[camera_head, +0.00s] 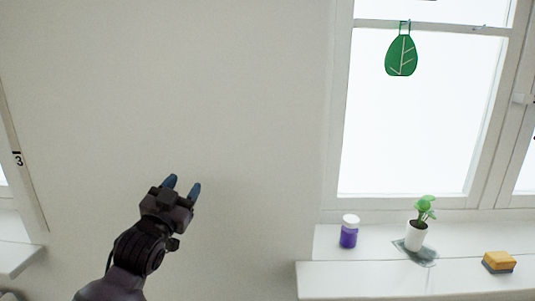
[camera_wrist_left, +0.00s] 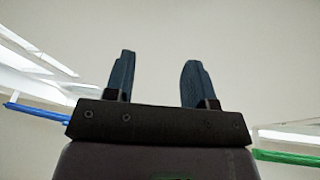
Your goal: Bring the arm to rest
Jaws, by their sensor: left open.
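My left gripper (camera_head: 182,187) is raised in front of the bare wall, left of the window, with its fingers pointing up. In the left wrist view its two blue fingers (camera_wrist_left: 159,80) stand apart with nothing between them. It is open and empty and touches nothing that I can see. My right gripper is in neither view.
A white window sill (camera_head: 340,285) at the lower right holds a purple jar with a white lid (camera_head: 348,232), a small potted plant (camera_head: 416,236) on a wet-looking patch, and a yellow sponge (camera_head: 499,262). A green leaf ornament (camera_head: 401,56) hangs at the window. The wall's middle is clear.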

